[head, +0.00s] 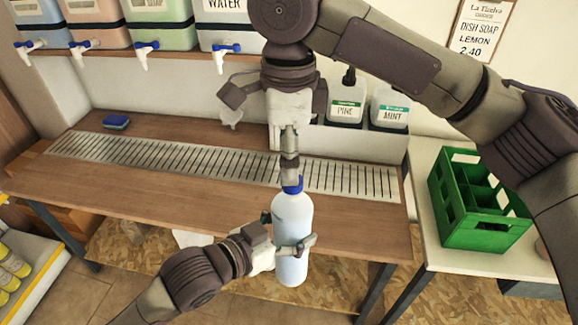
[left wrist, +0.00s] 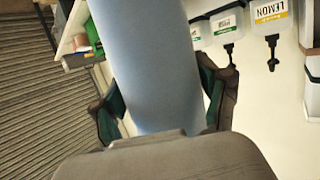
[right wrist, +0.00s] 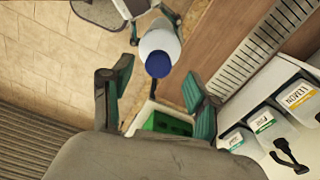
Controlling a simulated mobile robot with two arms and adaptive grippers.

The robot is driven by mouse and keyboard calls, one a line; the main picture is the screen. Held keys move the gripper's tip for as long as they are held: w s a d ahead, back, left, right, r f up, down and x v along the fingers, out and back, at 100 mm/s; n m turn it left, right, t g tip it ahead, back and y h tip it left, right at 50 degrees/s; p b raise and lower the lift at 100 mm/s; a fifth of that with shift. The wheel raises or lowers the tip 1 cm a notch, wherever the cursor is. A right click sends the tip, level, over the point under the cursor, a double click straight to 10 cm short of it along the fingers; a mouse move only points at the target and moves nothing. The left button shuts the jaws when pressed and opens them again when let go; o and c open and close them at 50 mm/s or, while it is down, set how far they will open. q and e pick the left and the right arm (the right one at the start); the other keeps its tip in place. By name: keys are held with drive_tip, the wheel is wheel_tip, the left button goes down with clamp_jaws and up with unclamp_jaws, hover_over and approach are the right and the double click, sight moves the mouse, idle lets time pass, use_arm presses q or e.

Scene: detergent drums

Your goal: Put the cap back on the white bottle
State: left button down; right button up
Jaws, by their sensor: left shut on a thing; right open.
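The white bottle (head: 292,235) is upright in front of the wooden counter's edge. It also shows in the left wrist view (left wrist: 155,65) and the right wrist view (right wrist: 158,42). My left gripper (head: 285,247) is shut around its body. The blue cap (head: 291,186) sits on the bottle's top; in the right wrist view the cap (right wrist: 158,65) covers the mouth. I cannot tell whether it is screwed tight. My right gripper (head: 290,163) points down just above the cap. Its fingers are open, one on each side of the cap in the right wrist view, apart from it.
The wooden counter (head: 150,195) has a slotted metal drain (head: 220,157) and a blue sponge (head: 116,122). Detergent drums with taps stand on the shelf behind. A green crate (head: 478,205) stands on the white table at right. PINE (head: 345,112) and MINT (head: 389,113) containers are at the back.

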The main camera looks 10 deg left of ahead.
drive_tip(key=shift+r, duration=0.55)
drive_tip(key=shift+c, duration=0.4)
